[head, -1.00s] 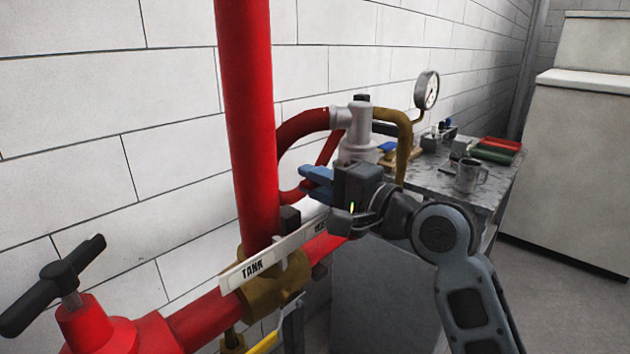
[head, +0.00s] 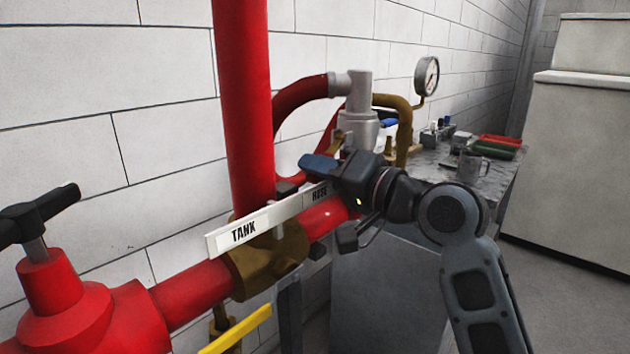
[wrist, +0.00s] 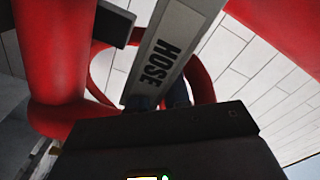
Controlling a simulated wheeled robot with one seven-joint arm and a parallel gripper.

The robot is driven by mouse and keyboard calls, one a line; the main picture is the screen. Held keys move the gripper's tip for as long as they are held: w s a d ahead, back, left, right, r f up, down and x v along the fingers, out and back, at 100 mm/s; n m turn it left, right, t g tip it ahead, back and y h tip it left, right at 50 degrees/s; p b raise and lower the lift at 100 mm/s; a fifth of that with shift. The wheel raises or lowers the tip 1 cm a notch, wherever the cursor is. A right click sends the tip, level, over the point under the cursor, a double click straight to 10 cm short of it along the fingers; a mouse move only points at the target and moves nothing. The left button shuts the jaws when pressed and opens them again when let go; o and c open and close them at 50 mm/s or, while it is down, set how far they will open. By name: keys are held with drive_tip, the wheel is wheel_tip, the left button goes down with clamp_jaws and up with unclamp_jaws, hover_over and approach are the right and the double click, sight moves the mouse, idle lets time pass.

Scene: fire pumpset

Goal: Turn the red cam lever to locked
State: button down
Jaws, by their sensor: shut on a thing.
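A long white bar (head: 268,222) marked TANK and HOSE lies across the brass valve (head: 270,262) on the red pipe. My gripper (head: 320,166) is at the bar's HOSE end, with blue fingers. In the wrist view the HOSE end (wrist: 165,55) runs down between the blue fingers (wrist: 162,99), and my gripper is shut on it. The gripper body hides the very tip of the bar. I cannot make out a red cam lever in either view.
A thick red upright pipe (head: 243,110) stands left of my gripper. A grey fitting (head: 358,110) with a curved red hose is close behind it. A black-handled red valve (head: 60,300) is at lower left, a yellow handle (head: 238,332) below. A bench (head: 455,180) stands behind.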

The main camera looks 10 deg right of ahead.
drive_tip(key=n+b, duration=0.1)
drive_tip(key=d+f+n+b, duration=0.1)
drive_tip(key=n+b, duration=0.1)
drive_tip(key=w+f+n+b, duration=0.1)
drive_tip(key=b, duration=0.1)
drive_tip(key=shift+w+d+f+n, duration=0.1)
drive_tip(key=shift+d+f+n, duration=0.15)
drive_tip(key=shift+d+n, duration=0.1)
drive_tip(key=n+b, duration=0.1)
drive_tip(key=d+n+b, duration=0.1)
drive_tip(key=shift+w+d+f+n+b, duration=0.15)
drive_tip(key=shift+w+f+n+b, duration=0.1)
drive_tip(key=shift+w+n+b, duration=0.15)
drive_tip(key=shift+w+d+n+b, duration=0.25)
drive_tip(key=shift+d+n+b, duration=0.1)
drive_tip(key=shift+n+b, duration=0.3)
drive_tip(key=c, duration=1.2)
unclamp_jaws()
drive_tip(key=shift+r, duration=0.1)
drive_tip(key=shift+o, duration=0.2)
drive_tip(key=shift+d, duration=0.1)
drive_tip(key=shift+r, duration=0.1)
